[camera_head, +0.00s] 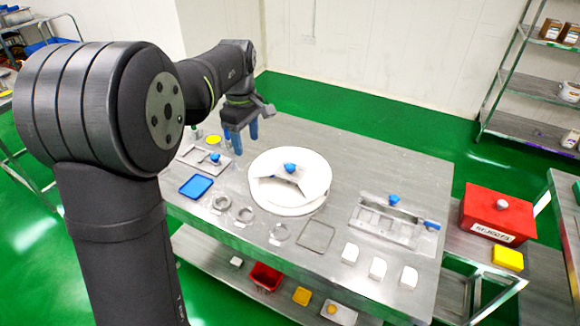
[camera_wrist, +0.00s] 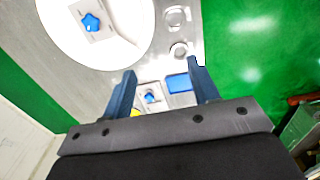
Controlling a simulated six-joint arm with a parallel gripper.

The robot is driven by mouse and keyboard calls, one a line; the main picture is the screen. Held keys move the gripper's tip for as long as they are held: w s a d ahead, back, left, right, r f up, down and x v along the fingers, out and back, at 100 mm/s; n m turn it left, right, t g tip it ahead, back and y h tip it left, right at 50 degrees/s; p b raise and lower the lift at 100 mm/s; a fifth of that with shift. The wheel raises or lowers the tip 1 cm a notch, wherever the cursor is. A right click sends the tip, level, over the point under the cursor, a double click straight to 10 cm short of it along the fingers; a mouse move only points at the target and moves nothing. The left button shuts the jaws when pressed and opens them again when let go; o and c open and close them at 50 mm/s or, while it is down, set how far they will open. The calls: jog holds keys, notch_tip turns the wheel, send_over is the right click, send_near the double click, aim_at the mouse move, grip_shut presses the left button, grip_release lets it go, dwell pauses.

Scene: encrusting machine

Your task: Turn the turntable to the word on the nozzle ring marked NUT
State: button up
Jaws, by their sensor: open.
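The white round turntable (camera_head: 268,193) lies on the steel table, with a pale angular plate and a blue star-shaped knob (camera_head: 290,168) at its centre. The knob also shows at the upper left of the wrist view (camera_wrist: 91,22). Metal nozzle rings (camera_head: 222,202) lie on small plates along the table's near side; two show in the wrist view (camera_wrist: 180,50). I cannot read any word on the rings or turntable. My gripper (camera_head: 245,139) is open and empty, above the table to the left of and behind the turntable. Its blue fingers (camera_wrist: 161,75) point at the tabletop.
A blue tray (camera_head: 196,186), a plate with a small blue knob (camera_head: 214,157) and a yellow disc (camera_head: 214,139) lie left of the turntable. Right are a metal fixture (camera_head: 390,223), white blocks (camera_head: 378,268) and a red rejects box (camera_head: 497,214). The far right tabletop is clear.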

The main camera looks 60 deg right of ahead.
send_near(290, 165)
notch_tip(290, 165, down, 8)
jog(key=shift+f, duration=0.2)
dwell(0.5)
jog(key=shift+c, duration=0.4)
grip_shut()
